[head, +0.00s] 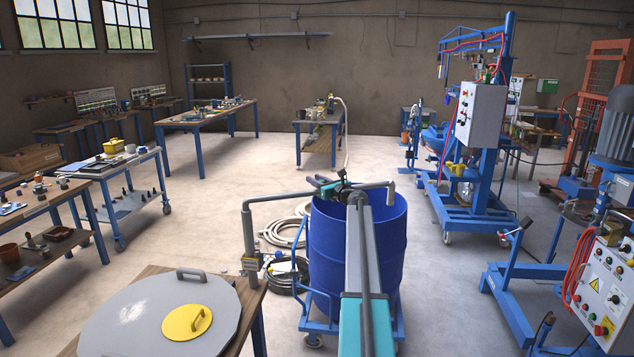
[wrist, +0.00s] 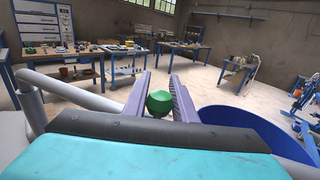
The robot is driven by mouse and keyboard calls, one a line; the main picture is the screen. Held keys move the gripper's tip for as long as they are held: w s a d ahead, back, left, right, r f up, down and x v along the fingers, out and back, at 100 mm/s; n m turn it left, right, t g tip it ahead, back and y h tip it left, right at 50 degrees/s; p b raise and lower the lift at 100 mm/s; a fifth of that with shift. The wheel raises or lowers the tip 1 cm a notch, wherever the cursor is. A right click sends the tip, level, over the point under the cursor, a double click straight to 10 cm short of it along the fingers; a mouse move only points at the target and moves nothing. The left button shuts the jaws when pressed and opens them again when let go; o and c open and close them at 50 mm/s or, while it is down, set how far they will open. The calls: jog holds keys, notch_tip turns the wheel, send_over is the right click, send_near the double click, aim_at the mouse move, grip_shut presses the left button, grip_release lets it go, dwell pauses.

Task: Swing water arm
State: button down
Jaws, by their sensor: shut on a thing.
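The water arm (head: 283,194) is a grey pipe. It rises from a post at the left, runs level across the top of the blue drum (head: 325,255), and its end bends down over the drum's right side. My gripper (head: 326,184) is above the drum's far side, and my arm hides the middle of the pipe. In the wrist view, the two jaws (wrist: 159,95) stand on either side of a green knob (wrist: 159,103) and are shut on it. The pipe (wrist: 75,92) shows at the left there, and the drum rim (wrist: 262,120) at the right.
A wooden table with a round grey lid (head: 130,310) and a yellow cover (head: 187,322) stands at front left. Coiled hoses (head: 277,233) lie left of the drum. A control box (head: 606,290) and blue frame are at right. The floor behind the drum is mostly clear.

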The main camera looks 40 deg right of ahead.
jog(key=shift+a+r, duration=0.1)
jog(key=shift+a, duration=0.1)
jog(key=c, duration=1.5)
grip_release()
jog(key=shift+o, duration=0.2)
jog(key=shift+d, duration=0.15)
jog(key=shift+s, duration=0.1)
jog(key=s+a+b, duration=0.1)
jog(key=s+b, duration=0.4)
jog(key=s, duration=0.8)
jog(key=shift+s+a, duration=0.3)
jog(key=shift+a, duration=0.1)
